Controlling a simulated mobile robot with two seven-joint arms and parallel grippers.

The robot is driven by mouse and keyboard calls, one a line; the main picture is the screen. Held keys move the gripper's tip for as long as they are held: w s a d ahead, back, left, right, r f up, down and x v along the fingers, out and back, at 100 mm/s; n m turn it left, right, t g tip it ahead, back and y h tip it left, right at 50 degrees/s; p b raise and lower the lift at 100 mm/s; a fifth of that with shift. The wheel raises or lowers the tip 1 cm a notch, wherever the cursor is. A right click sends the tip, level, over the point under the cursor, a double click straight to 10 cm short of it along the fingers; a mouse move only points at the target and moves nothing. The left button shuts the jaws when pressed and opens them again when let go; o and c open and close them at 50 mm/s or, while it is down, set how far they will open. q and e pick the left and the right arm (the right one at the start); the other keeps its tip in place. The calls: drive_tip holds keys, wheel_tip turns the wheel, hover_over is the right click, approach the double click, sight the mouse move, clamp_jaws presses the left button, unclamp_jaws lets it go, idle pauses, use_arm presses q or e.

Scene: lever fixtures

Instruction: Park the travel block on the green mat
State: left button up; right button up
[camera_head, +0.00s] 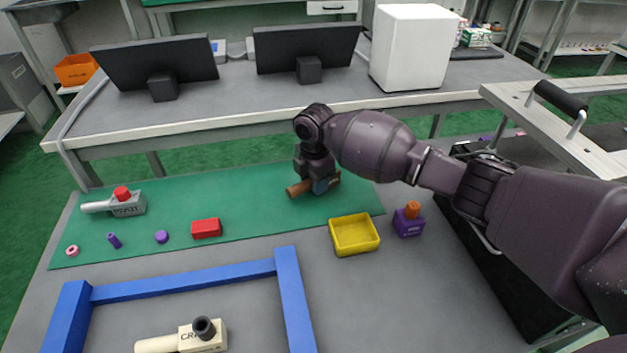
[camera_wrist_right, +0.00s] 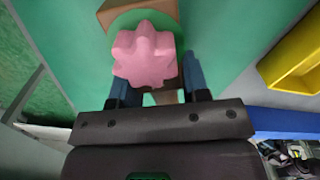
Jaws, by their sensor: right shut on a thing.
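My right gripper (camera_head: 322,186) is low over the right part of the green mat (camera_head: 240,185), shut on a brown lever block (camera_head: 297,189). In the head view the gripper hides most of this block, and no label shows on it. In the right wrist view, a pink star-shaped knob (camera_wrist_right: 146,57) on a green disc sits between and beyond the blue fingers (camera_wrist_right: 160,88), with a brown edge (camera_wrist_right: 112,14) behind it. I cannot tell whether the block touches the mat, or whether it is the travel block. My left gripper is not in view.
A grey block with a red knob (camera_head: 126,208), a red block (camera_head: 206,228) and small round pieces lie on the mat's left. A yellow tray (camera_head: 357,249) and purple block (camera_head: 408,227) stand right. A blue frame (camera_head: 183,281) surrounds a cream block (camera_head: 203,340) in front. The mat's middle is clear.

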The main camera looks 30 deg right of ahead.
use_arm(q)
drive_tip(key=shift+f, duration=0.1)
use_arm(e)
drive_tip(key=shift+f, duration=0.2)
drive_tip(key=o, duration=1)
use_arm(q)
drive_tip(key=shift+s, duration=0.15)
use_arm(e)
drive_tip(key=shift+o, duration=0.5)
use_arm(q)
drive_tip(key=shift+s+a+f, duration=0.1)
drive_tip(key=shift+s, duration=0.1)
use_arm(e)
drive_tip(key=shift+r, duration=0.1)
wheel_tip(320, 180, up, 4)
drive_tip(key=shift+w+p, duration=0.15)
drive_tip(key=shift+p, duration=0.65)
wheel_tip(320, 180, up, 7)
drive_tip(key=p, duration=0.3)
drive_tip(key=shift+r, duration=0.1)
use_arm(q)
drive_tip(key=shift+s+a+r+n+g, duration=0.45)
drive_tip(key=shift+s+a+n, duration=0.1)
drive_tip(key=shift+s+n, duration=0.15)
use_arm(e)
drive_tip(key=shift+r, duration=0.5)
